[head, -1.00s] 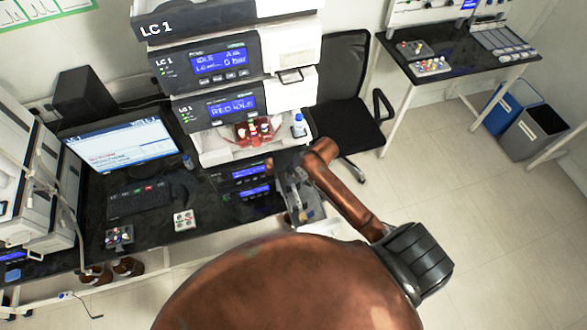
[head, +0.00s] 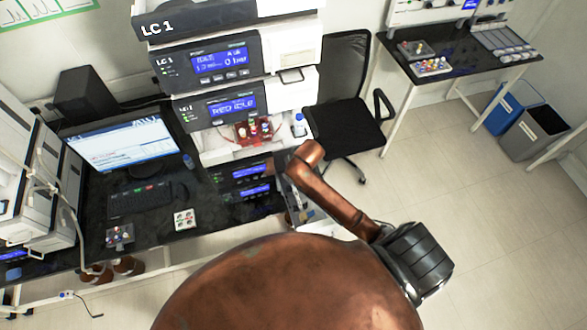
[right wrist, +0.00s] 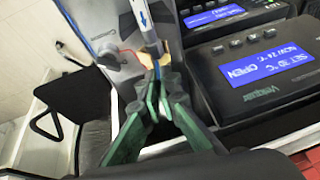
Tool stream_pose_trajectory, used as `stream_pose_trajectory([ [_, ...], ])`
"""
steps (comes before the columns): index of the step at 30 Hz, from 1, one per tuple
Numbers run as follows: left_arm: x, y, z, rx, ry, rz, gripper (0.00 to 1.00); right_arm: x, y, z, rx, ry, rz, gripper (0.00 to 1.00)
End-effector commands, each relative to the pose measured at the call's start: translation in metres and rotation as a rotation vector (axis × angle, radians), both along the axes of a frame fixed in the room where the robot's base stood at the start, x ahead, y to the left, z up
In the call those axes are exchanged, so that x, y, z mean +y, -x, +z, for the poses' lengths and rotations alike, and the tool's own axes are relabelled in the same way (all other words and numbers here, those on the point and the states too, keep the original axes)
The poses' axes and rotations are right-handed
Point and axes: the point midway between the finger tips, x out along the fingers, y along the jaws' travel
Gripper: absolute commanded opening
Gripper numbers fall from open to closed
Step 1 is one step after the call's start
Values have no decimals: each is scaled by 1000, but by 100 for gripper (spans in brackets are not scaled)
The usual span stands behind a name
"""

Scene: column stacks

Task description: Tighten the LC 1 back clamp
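The LC 1 stack (head: 225,62) stands at the back of the bench in the head view. My right arm reaches to its lower right side, and the arm hides most of the right gripper there. In the right wrist view, the green fingers of my right gripper (right wrist: 158,92) point at the side of a unit, their dark tips close together. A white column with a blue arrow (right wrist: 145,25) stands just beyond the tips, its blue lower end near them. I cannot make out the back clamp or whether the fingers touch it. My left gripper is out of view.
A black chair (head: 345,118) stands right of the bench.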

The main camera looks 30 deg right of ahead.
Motion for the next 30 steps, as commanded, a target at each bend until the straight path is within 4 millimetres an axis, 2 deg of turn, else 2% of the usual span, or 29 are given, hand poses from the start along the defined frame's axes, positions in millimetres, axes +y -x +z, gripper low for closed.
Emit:
stream_pose_trajectory([
  [18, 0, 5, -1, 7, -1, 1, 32, 34, -9, -5, 132, 554, 3, 0],
  [30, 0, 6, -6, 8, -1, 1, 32, 45, -12, -14, 193, 810, 2, 0],
])
